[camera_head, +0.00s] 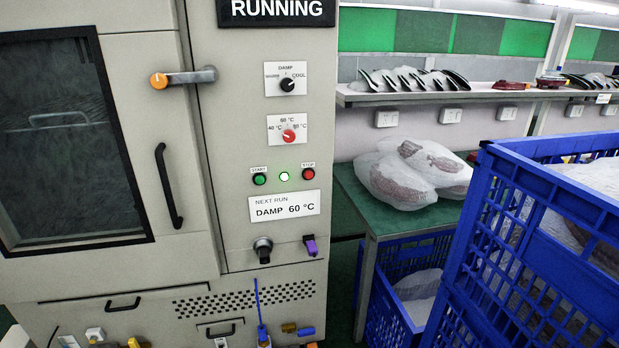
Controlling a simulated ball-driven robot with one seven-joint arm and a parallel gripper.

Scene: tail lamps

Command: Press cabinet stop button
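The cabinet (150,60) is a tall beige unit filling the left half of the view. Its stop button (308,174) is a small round red button with a label reading STOP above it, on the right part of the front panel. A lit light (284,176) glows between it and the green start button (260,179) on the left. A black sign (277,11) at the top reads RUNNING. My gripper is not in view, and nothing covers the stop button.
Above the buttons are a red temperature knob (289,135) and a black damp/cool knob (287,85). Below is a label (284,206) reading DAMP 60 °C. Blue crates (524,210) stand at the right. A green table (352,190) holds wrapped parts (398,183).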

